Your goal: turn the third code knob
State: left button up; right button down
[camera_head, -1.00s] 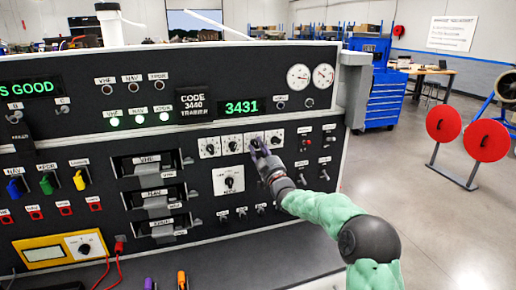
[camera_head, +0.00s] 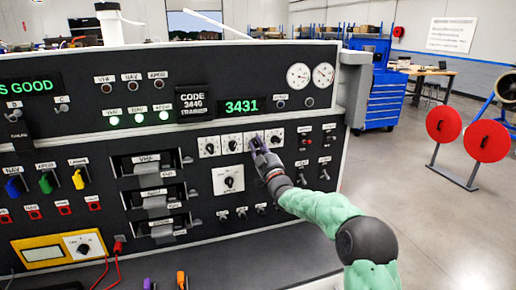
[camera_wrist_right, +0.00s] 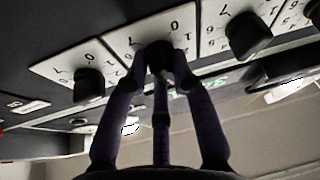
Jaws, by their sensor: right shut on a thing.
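The third code knob (camera_wrist_right: 160,58) is a dark knob on a white dial plate, with my right gripper's fingers (camera_wrist_right: 158,78) closed around it in the wrist view. In the head view, my right gripper (camera_head: 257,144) reaches the third plate of the row and mostly hides that knob. The first code knob (camera_head: 210,149), second code knob (camera_head: 232,145) and fourth code knob (camera_head: 276,140) are uncovered. The green code display (camera_head: 241,107) reads 3431. The placard (camera_head: 194,102) beside it reads CODE 3440. My left gripper is not in view.
A larger single dial (camera_head: 229,180) sits below the row, with small toggle switches under and beside it. Two round gauges (camera_head: 299,76) are above right. A blue tool cabinet (camera_head: 384,98) and red discs on a stand (camera_head: 487,141) stand right, with open floor between.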

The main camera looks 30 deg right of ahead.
jog(key=m+h+b, duration=0.1)
jog(key=m+b, duration=0.1)
jog(key=m, duration=0.1)
jog(key=m+h+b, duration=0.1)
jog(key=m, duration=0.1)
jog(key=shift+a+f+h, duration=0.1)
jog(key=shift+f+h, duration=0.15)
jog(key=shift+h, duration=0.05)
jog(key=shift+m+g+h+b, duration=0.6)
jog(key=shift+m+h+b, duration=0.6)
jog(key=shift+m, duration=1.4)
jog(key=shift+m+h, duration=0.3)
jog(key=c, duration=1.3)
grip_release()
jog(key=v, duration=1.2)
jog(key=shift+r, duration=0.1)
